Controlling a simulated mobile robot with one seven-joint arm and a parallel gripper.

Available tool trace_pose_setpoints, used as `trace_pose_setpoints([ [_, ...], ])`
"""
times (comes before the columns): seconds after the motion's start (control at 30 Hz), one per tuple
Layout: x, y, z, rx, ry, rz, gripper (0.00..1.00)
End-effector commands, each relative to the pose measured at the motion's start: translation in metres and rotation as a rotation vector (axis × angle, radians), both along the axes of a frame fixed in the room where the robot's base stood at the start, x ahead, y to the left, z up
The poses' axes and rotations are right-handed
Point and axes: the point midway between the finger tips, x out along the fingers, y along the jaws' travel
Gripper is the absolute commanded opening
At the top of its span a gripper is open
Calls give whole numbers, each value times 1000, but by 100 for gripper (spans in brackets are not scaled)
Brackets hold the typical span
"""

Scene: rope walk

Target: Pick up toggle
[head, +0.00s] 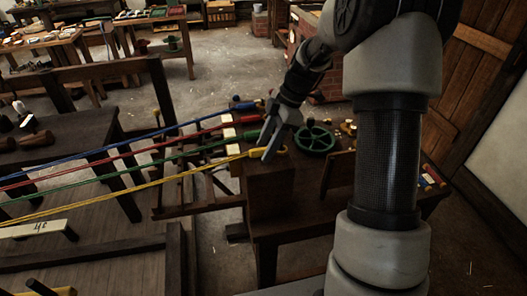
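My gripper (265,147) hangs over the left part of the dark workbench (262,205), pointing down. Its two grey fingers look apart, with nothing clearly between them. The fingertips are beside the yellow end piece of the yellow rope (200,168) in the picture; whether they touch it I cannot tell. I cannot single out the toggle for certain among several small pieces on the bench. Small red, blue and yellow pieces (431,178) lie at its right end, beyond my arm. My arm hides part of the bench.
Blue (150,135), red (150,147) and green (150,165) ropes run taut from the left to the bench. A dark upright board (338,174) rises nearby. Open floor (225,65) lies behind.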

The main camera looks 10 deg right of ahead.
Motion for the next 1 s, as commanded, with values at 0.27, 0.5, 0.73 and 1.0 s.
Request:
trace_pose_setpoints([
  [0.27, 0, 0, 0, 0, 0, 0, 4],
  [0.5, 0, 0, 2, 0, -1, 0, 3],
  [0.73, 1, -1, 36, 0, -6, 0, 3],
  [1.0, 1, 0, 86, 0, -4, 0, 3],
])
